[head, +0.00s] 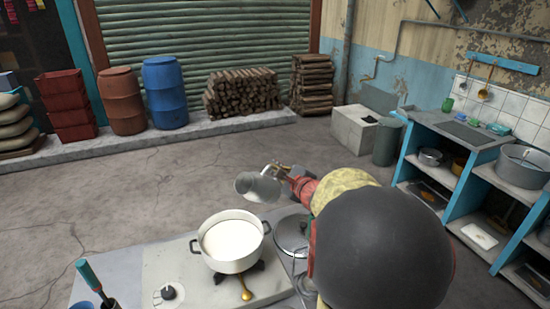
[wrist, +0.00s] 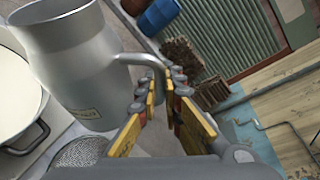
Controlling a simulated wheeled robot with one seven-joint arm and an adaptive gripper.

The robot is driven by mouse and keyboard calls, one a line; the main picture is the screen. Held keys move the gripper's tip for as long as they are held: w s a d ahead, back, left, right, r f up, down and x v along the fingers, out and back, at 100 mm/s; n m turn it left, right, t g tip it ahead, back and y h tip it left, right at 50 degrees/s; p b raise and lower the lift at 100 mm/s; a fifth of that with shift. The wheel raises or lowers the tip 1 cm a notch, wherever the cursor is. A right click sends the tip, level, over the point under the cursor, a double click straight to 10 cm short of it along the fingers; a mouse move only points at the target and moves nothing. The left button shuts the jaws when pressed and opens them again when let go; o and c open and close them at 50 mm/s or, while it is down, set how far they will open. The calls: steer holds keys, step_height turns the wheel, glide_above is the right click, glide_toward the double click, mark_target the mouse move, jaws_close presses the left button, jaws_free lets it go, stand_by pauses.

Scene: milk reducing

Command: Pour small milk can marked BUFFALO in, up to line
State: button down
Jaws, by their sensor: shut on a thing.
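The grey metal milk can (head: 258,187) is held in the air beyond and slightly right of the white pot (head: 232,268). It looks tilted in the head view. In the wrist view the can (wrist: 75,60) shows a small pale label low on its side, too small to read. My gripper (head: 283,172) is shut on the can's handle, which runs between the yellow fingers (wrist: 163,80) in the wrist view. The pot stands on the stove and holds white milk (head: 230,239). No stream of milk shows. I cannot make out a line inside the pot.
A metal lid (head: 291,233) lies right of the pot. A stove knob (head: 168,293) and a teal-handled tool (head: 90,277) are at the front left. A blue shelf unit (head: 455,150) stands at right. Barrels and firewood (head: 243,94) line the back wall.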

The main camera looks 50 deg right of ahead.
mark_target(272, 181)
steer(key=shift+d+r+m+p, duration=0.15)
steer(key=shift+r+m+p, duration=0.15)
steer(key=shift+p, duration=1.4)
steer(key=m+p, duration=0.1)
steer(key=p, duration=0.3)
steer(key=m+y+p, duration=0.1)
steer(key=p, duration=0.4)
steer(key=shift+r+g, duration=0.3)
steer(key=a+f+m+y+p, duration=0.1)
steer(key=m+p, duration=0.1)
steer(key=p, duration=0.5)
steer(key=shift+y, duration=0.3)
steer(key=shift+a+f+p, duration=0.1)
steer(key=shift+f+p, duration=0.1)
steer(key=shift+p, duration=0.3)
steer(key=f, duration=0.1)
steer(key=a+f+m+y, duration=0.1)
steer(key=a+f+m+p, duration=0.1)
steer(key=shift+w+f+y, duration=0.1)
steer(key=shift+f+y, duration=0.1)
steer(key=shift+y, duration=0.2)
step_height(272, 181, up, 2)
steer(key=shift+d+r+p, duration=0.1)
steer(key=shift+d+p, duration=0.05)
steer(key=shift+p, duration=0.3)
steer(key=shift+r, duration=0.45)
